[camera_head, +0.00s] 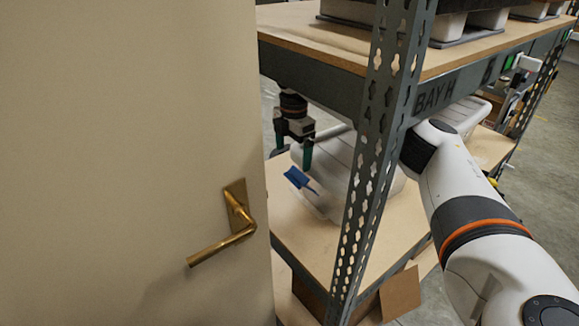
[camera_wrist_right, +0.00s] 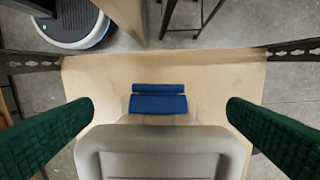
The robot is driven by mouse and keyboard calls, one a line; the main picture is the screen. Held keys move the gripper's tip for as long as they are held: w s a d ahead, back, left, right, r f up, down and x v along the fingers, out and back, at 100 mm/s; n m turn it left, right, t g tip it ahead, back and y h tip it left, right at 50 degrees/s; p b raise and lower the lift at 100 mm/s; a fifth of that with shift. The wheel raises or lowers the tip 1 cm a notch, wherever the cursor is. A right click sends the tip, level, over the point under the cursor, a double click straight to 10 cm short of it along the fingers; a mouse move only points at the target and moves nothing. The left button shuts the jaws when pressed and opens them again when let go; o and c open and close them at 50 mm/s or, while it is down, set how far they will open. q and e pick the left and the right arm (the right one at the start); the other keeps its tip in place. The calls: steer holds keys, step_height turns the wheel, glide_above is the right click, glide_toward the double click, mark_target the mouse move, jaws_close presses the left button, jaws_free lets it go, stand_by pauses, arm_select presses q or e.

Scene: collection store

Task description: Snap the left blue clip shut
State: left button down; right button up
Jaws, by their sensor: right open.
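A pale storage box (camera_head: 338,158) with a light lid stands on the lower shelf, partly behind the rack post. Its blue clip (camera_head: 298,178) sticks out from the near end at a tilt and looks swung open. In the right wrist view the clip (camera_wrist_right: 158,104) is centred beyond the edge of the grey lid (camera_wrist_right: 150,145). My right gripper (camera_head: 294,148) is open and empty, pointing down above the clip. Its green fingers lie wide on either side of the clip, apart from it. My left gripper is out of view.
A cream door (camera_head: 120,120) with a brass handle (camera_head: 238,225) fills the left. The perforated rack post (camera_head: 372,150) stands before the box. The upper shelf (camera_head: 315,40) lies over my right arm. Bare lower shelf board (camera_head: 300,225) surrounds the box's near end.

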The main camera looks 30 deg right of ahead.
mark_target(293, 179)
steer(key=shift+s+f, duration=0.15)
steer(key=shift+f, duration=0.25)
steer(key=shift+a+f+p, duration=0.1)
steer(key=shift+f+p, duration=0.25)
steer(key=shift+f, duration=2.85)
